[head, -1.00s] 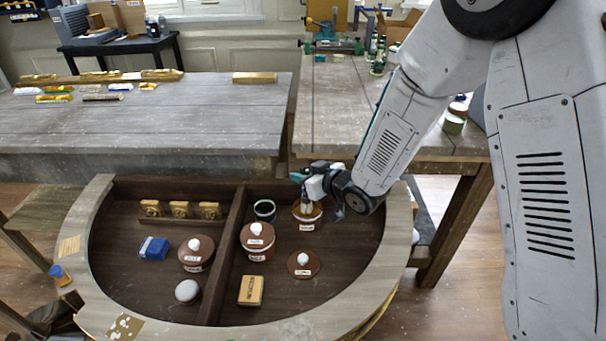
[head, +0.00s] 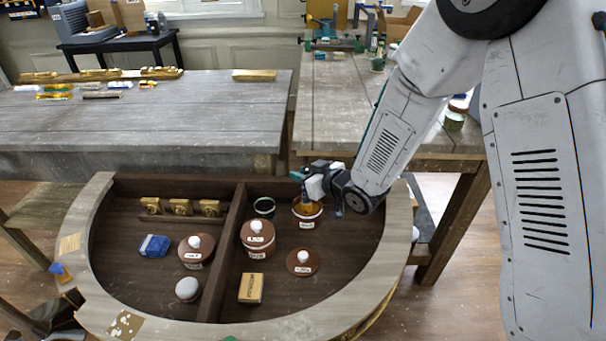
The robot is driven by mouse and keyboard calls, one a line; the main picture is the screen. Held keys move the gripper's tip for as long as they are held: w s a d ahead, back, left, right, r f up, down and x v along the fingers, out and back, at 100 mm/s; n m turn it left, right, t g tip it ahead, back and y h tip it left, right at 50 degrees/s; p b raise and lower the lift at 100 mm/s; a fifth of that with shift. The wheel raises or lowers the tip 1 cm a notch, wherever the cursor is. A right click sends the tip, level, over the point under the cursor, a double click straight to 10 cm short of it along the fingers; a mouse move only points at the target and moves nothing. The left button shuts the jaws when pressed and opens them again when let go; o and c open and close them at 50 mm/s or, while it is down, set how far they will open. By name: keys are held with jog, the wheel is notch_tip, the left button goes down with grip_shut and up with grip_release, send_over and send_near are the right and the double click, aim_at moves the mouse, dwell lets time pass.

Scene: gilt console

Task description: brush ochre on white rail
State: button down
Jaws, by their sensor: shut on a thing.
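My gripper (head: 306,181) is above the back right of the curved console tray (head: 100,200), shut on a small upright tool that looks like the brush. The brush's lower end is over or in an open brown pot (head: 308,222) with a white label and an ochre-coloured inside; how deep it reaches is hard to tell. A brown lid with a white knob (head: 303,263) lies in front of the pot. Several thin strips lie on the far grey table, among them a whitish one (head: 119,86); I cannot tell whether it is the white rail.
A dark cup (head: 264,208) stands left of the pot. Lidded brown pots (head: 257,238) (head: 196,252), a tan block (head: 251,289), a blue box (head: 154,246) and a round grey-white item (head: 188,290) share the tray. A divider (head: 229,245) splits it. The grey table (head: 150,125) is largely clear.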

jog(key=shift+f, duration=0.1)
dwell(0.4)
notch_tip(320, 180, up, 7)
dwell(0.8)
dwell(0.5)
